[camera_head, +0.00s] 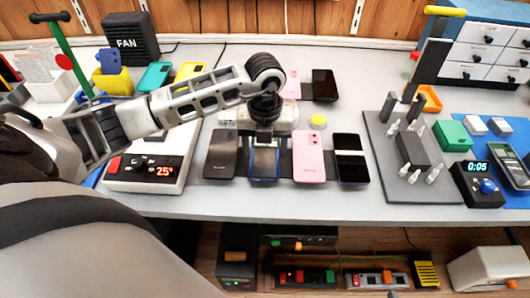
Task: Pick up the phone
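Several phones lie in a row on the light grey table: a black phone (221,154), a blue-edged phone (264,164), a pink phone (309,157) and a dark phone with a purple band (350,160). My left gripper (265,152) points down over the blue-edged phone. Its dark fingers stand apart on either side of that phone's upper part, and the gripper body hides its top end. Contact between fingers and phone cannot be made out. Behind lie another pink phone (292,84) and a black phone (324,85). My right gripper is not in view.
A grey fixture board (407,185) with upright posts stands to the right, beside a timer (478,187). A black fan box (130,39) is at the back left. The table's front strip is clear.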

